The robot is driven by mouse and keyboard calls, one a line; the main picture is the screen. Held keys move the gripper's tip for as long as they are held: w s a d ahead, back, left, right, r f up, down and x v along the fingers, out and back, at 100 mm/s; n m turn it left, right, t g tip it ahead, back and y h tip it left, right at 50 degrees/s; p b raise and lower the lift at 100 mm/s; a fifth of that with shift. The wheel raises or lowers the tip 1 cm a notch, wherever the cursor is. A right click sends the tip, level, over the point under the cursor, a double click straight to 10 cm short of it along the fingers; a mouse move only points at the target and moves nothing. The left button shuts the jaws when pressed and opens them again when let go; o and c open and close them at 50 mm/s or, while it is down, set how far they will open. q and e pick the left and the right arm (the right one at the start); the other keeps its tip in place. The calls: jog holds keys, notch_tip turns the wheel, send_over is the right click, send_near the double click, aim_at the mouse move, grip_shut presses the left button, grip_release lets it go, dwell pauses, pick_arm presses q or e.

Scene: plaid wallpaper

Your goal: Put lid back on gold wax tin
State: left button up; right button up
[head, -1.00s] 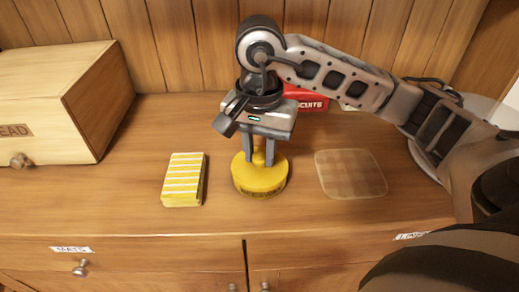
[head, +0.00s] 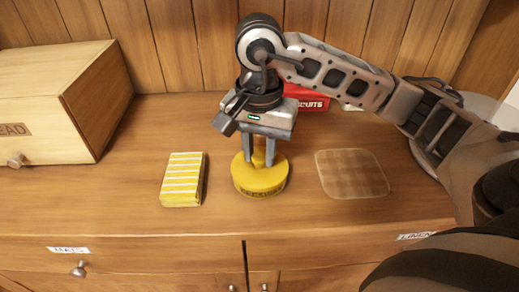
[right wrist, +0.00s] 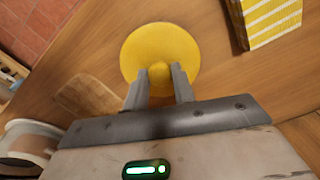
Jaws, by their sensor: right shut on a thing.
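The gold wax tin (head: 260,186) stands upright on the wooden counter, with its yellow lid (head: 247,173) level on top. I cannot tell whether the lid is fully seated. My right gripper (head: 259,160) points down from above and is shut on the lid's small round knob. In the right wrist view the lid (right wrist: 150,48) is a yellow disc, with the knob (right wrist: 159,72) between the two fingers (right wrist: 158,88). My left gripper is not in view.
A yellow-and-white striped block (head: 183,180) lies left of the tin. A thin checked mat (head: 351,174) lies to the right. A wooden bread box (head: 60,100) stands at the left, and a red biscuits box (head: 306,98) behind the arm. Front counter space is clear.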

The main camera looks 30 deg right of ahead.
dwell(0.3)
jog(key=o, duration=1.5)
jog(key=shift+r, duration=0.15)
jog(key=shift+r+p, duration=1.3)
jog(key=shift+r, duration=0.65)
jog(key=shift+r+p, duration=0.85)
jog(key=shift+r, duration=0.55)
grip_shut()
